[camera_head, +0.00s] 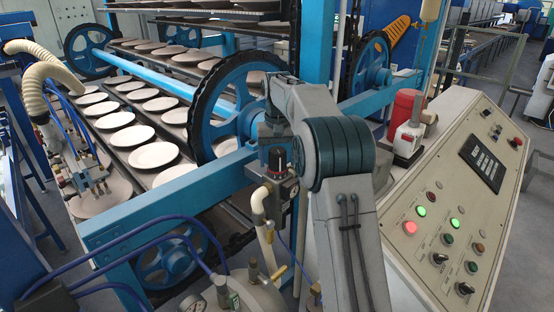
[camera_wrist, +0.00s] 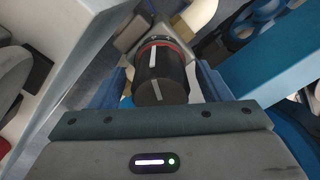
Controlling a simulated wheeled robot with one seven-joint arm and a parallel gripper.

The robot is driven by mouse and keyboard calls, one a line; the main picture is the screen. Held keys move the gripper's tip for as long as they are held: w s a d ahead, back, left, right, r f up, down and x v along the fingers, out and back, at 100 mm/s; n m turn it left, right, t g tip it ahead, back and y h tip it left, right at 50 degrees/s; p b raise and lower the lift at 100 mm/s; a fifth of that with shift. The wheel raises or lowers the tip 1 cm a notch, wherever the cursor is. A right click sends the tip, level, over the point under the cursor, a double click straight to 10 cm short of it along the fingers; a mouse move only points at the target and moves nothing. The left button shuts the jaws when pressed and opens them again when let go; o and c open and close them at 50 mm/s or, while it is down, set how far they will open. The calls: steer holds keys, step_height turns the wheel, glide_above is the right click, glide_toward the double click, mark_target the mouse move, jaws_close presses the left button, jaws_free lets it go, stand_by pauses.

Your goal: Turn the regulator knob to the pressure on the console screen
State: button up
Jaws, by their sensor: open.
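The regulator knob (camera_wrist: 162,78) is a black cylinder with white marks and a red ring at its base. In the wrist view it stands between the two blue fingers of my open gripper (camera_wrist: 166,88). A gap shows beside the right finger; contact at the left is unclear. In the head view the knob (camera_head: 278,163) sits on the regulator, above a small round gauge (camera_head: 292,189), and my gripper (camera_head: 277,143) is over it, partly hidden by my arm. The gauge reading is too small to tell. The console screen (camera_head: 482,162) is dark with pale characters I cannot read.
The sloped console (camera_head: 455,190) with lit buttons stands at the right. The blue dryer frame (camera_head: 150,200), a chain wheel (camera_head: 235,105) and plate racks are at the left, close to my arm. Blue hoses (camera_head: 130,240) and a red-topped device (camera_head: 404,110) are nearby.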

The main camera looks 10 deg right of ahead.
steer(key=shift+f, duration=0.4)
steer(key=c, duration=1)
steer(key=shift+o, duration=0.2)
steer(key=shift+r+n, duration=0.1)
steer(key=shift+n, duration=0.2)
steer(key=shift+n+p, duration=0.65)
steer(key=shift+n, duration=0.15)
steer(key=shift+n+p, duration=0.6)
steer(key=shift+n, duration=1.2)
